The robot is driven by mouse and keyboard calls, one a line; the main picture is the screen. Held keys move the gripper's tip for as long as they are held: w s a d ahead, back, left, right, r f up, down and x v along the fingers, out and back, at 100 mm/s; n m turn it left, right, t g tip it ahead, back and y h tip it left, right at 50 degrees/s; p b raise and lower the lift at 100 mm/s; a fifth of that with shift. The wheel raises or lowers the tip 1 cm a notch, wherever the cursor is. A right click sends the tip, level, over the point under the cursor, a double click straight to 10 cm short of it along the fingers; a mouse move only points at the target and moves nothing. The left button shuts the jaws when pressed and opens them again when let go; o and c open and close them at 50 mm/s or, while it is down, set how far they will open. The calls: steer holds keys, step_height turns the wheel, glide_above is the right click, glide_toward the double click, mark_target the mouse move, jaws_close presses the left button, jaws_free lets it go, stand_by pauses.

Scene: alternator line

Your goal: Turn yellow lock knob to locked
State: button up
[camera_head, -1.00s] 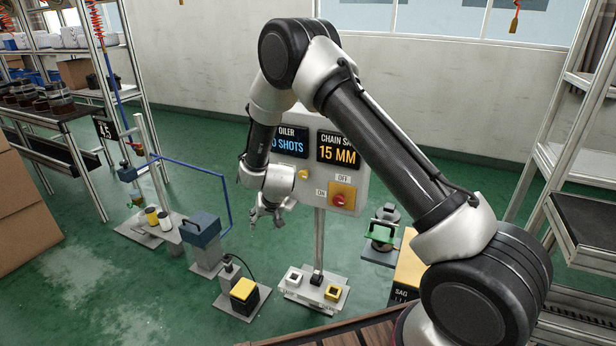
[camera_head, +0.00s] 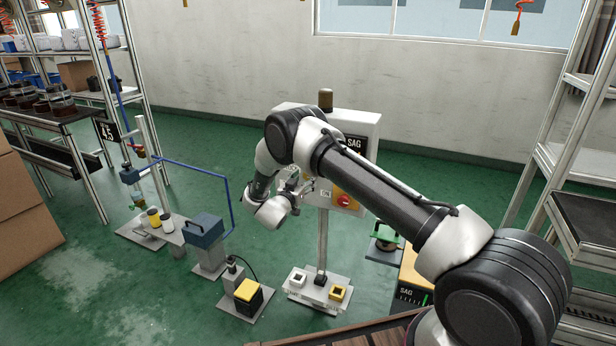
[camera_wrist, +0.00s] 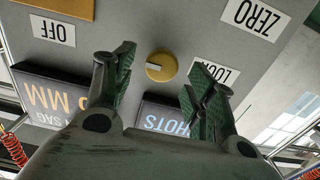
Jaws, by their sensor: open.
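The yellow lock knob (camera_wrist: 161,67) is round with a pale pointer mark and sits on the grey panel face (camera_wrist: 185,22) in the wrist view, which shows the panel upside down. My gripper (camera_wrist: 164,74) is open, with one finger on each side of the knob in the picture; I cannot tell how far its tips are from the panel. A partly hidden label that seems to read LOCK (camera_wrist: 222,74) is beside the right finger. In the head view my gripper (camera_head: 296,187) is at the panel's lower left, and I cannot make out the knob there.
A red button (camera_head: 343,201) on a yellow plate is to the right of my gripper. ZERO (camera_wrist: 255,17) and OFF (camera_wrist: 53,30) labels are on the panel. A beacon (camera_head: 325,100) tops the box. A blue-topped block (camera_head: 203,230) stands lower left.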

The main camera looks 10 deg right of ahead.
mark_target(307, 176)
steer(key=shift+x, duration=1.85)
steer(key=shift+c, duration=0.5)
steer(key=c, duration=0.9)
steer(key=shift+c, duration=0.2)
